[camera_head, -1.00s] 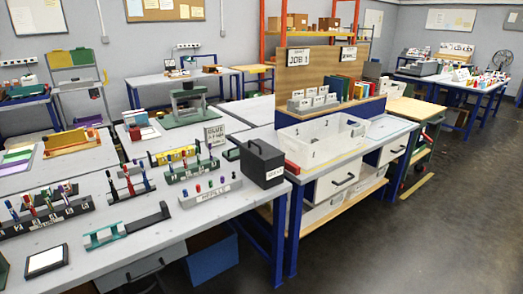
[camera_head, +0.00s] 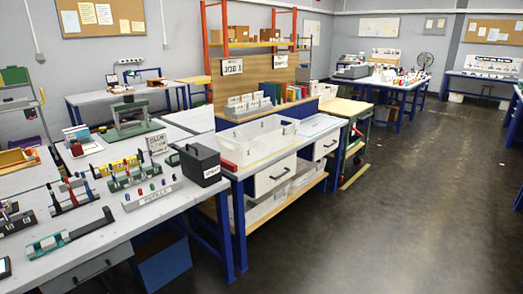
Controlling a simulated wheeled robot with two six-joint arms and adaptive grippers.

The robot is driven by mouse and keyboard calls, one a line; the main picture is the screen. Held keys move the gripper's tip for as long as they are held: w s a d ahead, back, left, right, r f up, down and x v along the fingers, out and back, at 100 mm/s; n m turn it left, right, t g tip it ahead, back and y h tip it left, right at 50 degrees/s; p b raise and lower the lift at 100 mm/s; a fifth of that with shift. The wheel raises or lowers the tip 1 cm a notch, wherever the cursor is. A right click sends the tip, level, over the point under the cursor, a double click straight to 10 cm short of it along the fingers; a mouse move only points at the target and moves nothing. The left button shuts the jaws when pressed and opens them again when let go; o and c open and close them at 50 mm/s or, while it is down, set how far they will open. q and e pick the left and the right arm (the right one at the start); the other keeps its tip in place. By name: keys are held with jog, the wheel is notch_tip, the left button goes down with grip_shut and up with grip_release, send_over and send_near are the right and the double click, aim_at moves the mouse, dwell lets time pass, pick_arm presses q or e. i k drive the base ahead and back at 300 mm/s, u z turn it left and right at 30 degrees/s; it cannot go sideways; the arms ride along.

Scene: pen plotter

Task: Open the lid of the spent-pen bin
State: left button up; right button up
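The spent-pen bin (camera_head: 202,166) is a dark grey box with a white label on its front, standing near the right front corner of the long grey worktable (camera_head: 110,253). Its lid (camera_head: 193,151) is on top and looks shut, with a dark handle-like part at its left side. Neither of my grippers shows in the head view.
A pen rack (camera_head: 152,194) and several holders with coloured pens stand left of the bin. A white tray (camera_head: 262,142) on the adjoining bench lies to its right. The dark floor (camera_head: 370,220) in front and to the right is clear.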

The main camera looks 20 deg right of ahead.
aim_at(198, 147)
jog(key=z, duration=1.15)
jog(key=i, duration=2.5)
jog(key=u, duration=0.75)
